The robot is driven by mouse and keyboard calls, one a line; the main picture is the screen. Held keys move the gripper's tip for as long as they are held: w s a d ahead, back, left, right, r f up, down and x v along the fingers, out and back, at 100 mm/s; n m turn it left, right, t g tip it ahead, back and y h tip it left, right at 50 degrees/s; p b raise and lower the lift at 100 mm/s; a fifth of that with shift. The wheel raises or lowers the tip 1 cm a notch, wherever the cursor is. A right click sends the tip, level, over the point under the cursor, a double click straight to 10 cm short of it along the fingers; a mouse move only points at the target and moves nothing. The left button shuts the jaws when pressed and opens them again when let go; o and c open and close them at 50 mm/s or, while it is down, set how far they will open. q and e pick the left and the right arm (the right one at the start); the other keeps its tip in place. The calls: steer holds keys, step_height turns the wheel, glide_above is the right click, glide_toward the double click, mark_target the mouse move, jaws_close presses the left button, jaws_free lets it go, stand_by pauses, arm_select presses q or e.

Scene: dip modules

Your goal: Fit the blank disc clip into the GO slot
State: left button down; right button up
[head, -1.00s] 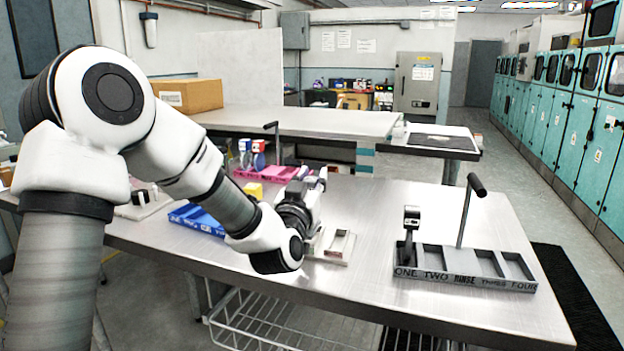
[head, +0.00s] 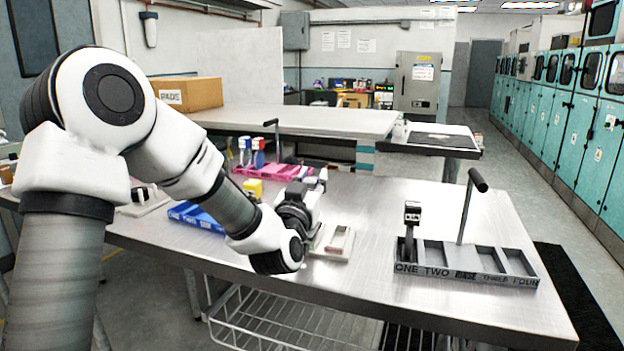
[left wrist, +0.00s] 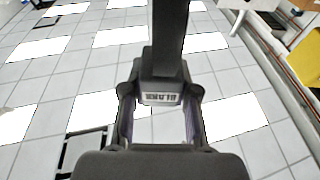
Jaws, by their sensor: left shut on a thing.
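My left gripper (left wrist: 160,110) is shut on the blank disc clip (left wrist: 161,98), a dark piece with a small pale label that seems to read BLANK in the left wrist view. In the head view my left gripper (head: 296,205) is over the table's middle; the held clip is hard to make out there. A grey rack (head: 465,282) with several slots stands at the right, labelled ONE, TWO, an unclear middle word, THREE, FOUR. A dark upright clip (head: 411,225) stands in its leftmost slot. No GO label is readable. My right gripper is not in view.
A pale block with a slot (head: 333,243) lies just right of my left gripper. A blue rack (head: 196,217), a yellow block (head: 253,188) and a pink rack (head: 285,171) lie behind my arm. A tall handle (head: 468,210) rises from the grey rack. The table (head: 385,210) is clear between.

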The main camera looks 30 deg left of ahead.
arm_select(q)
steer(key=shift+f+b, duration=0.55)
steer(key=shift+f, duration=0.2)
steer(key=shift+r, duration=0.2)
steer(key=shift+r+p, duration=0.8)
steer(key=shift+r, duration=0.05)
stand_by(0.8)
steer(key=shift+f+b, duration=0.2)
steer(key=shift+b, duration=0.15)
steer(key=shift+f+b, duration=0.3)
steer(key=shift+f, duration=0.05)
steer(key=shift+f+b, duration=0.35)
steer(key=shift+f, duration=0.05)
steer(key=c, duration=0.8)
jaws_free()
